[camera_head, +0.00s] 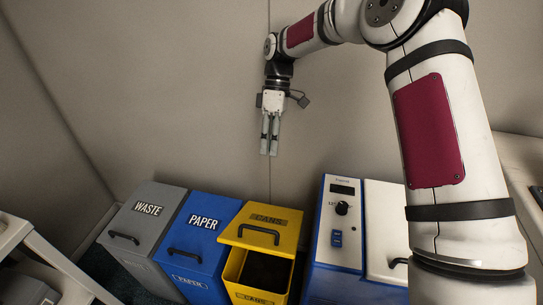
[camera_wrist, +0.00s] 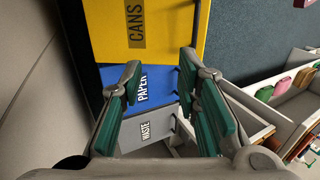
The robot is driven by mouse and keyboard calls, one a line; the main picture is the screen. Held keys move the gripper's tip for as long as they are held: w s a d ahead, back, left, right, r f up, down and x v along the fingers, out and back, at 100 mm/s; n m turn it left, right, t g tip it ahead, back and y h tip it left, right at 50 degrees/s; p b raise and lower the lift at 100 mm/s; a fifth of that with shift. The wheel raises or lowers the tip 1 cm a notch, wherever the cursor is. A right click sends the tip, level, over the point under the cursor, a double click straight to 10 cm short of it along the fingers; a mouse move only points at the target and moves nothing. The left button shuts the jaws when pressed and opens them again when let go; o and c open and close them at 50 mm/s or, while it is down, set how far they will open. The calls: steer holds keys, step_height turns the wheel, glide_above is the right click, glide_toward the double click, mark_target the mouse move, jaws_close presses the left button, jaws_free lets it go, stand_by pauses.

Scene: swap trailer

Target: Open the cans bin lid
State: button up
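The yellow cans bin (camera_head: 258,297) stands in the row of bins in the head view. Its lid (camera_head: 284,222), with a black handle (camera_head: 259,234) and a CANS label, is raised and tilted, and a dark opening shows below it. In the wrist view the yellow panel with the CANS label (camera_wrist: 137,24) fills the upper middle. My gripper (camera_head: 268,152) points down above and behind the bins, apart from the lid. In the wrist view its two green-padded fingers (camera_wrist: 160,64) are spread with nothing between them.
The blue paper bin (camera_head: 197,245) and grey waste bin (camera_head: 143,226) stand left of the cans bin, lids down. A blue and white machine (camera_head: 338,237) with a knob stands close on its right. A wall (camera_head: 180,90) rises behind. A shelf with colourful items (camera_wrist: 290,85) shows at right.

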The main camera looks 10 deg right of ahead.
steer(key=shift+a+r, duration=0.1)
steer(key=shift+r, duration=1.7)
